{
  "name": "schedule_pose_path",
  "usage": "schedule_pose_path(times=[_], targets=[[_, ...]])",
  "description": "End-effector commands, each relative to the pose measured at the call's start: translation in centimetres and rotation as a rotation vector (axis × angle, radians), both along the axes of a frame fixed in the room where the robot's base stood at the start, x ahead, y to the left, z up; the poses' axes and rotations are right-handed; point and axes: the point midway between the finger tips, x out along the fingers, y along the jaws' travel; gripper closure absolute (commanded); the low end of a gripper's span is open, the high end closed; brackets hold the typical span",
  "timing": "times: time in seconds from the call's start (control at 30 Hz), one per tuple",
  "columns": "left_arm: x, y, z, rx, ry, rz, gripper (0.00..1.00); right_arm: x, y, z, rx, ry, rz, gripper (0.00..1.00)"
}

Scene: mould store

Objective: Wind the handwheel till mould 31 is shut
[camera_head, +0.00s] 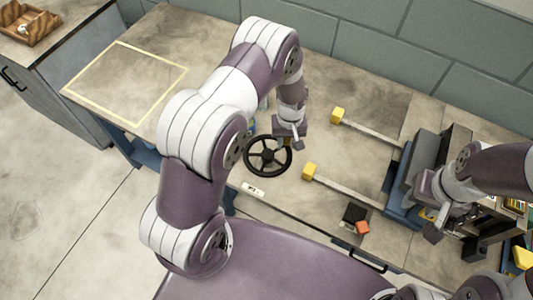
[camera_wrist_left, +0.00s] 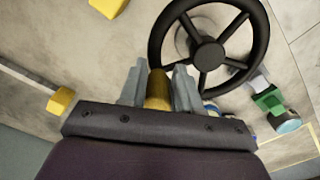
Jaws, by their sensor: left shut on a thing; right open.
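The black handwheel (camera_head: 267,170) lies on the bench in the middle of the head view. It also shows in the left wrist view (camera_wrist_left: 207,52), with spokes and a round hub. My left gripper (camera_head: 288,142) is at the wheel's far right rim. In the left wrist view its grey fingers (camera_wrist_left: 160,78) are shut on the brass-coloured handle (camera_wrist_left: 158,92) at the rim. The blue and dark grey mould (camera_head: 400,190) stands at the right, partly hidden by my right arm. My right gripper (camera_head: 430,212) is open beside it. No mould number is readable.
Two rails with yellow end blocks (camera_head: 309,172) run from the mould toward the wheel. A white label plate (camera_head: 253,189) lies before the wheel. The yellow-framed area (camera_head: 122,84) is clear.

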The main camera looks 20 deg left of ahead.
Motion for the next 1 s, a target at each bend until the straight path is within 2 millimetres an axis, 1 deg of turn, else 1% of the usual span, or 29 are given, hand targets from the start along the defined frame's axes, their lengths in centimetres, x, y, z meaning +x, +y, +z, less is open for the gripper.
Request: schedule_pose_path(times=[0.03,0.1,0.13,0.17,0.2,0.23,0.47,0.57,0.67,1.0], targets=[[0.5,-0.1,0.1,-0.002,-0.015,-0.003,0.9,0.0,0.0,-0.1,0.0,0.0,0.0,0.57],[0.6,-0.1,0.2,-0.002,-0.017,-0.003,0.9,0.0,0.0,-0.1,0.0,0.0,0.0,0.57],[0.6,-0.1,0.2,-0.002,-0.019,-0.003,0.61,0.0,0.0,-0.1,0.0,0.0,0.0,0.57],[0.7,-0.1,0.2,-0.002,-0.019,-0.003,0.52,0.0,0.0,-0.1,0.0,0.0,0.0,0.57],[0.6,-0.1,0.2,-0.002,-0.017,-0.003,0.39,0.0,0.0,-0.1,0.0,0.0,0.0,0.57],[0.6,-0.1,0.2,-0.002,-0.017,-0.003,0.36,0.0,0.0,-0.1,0.0,0.0,0.0,0.57],[0.5,0.0,0.2,-0.001,-0.014,-0.002,0.36,0.0,0.0,-0.1,0.0,0.0,0.0,0.57],[0.5,0.0,0.6,-0.001,-0.014,-0.002,0.36,0.0,0.0,0.3,0.0,0.0,0.0,0.57],[0.5,0.0,1.7,-0.001,-0.014,-0.002,0.36,0.0,0.0,1.2,0.0,0.0,0.0,0.57],[0.4,0.0,6.5,-0.001,-0.012,-0.002,0.36,0.0,0.0,5.0,0.0,0.0,0.0,0.57]])
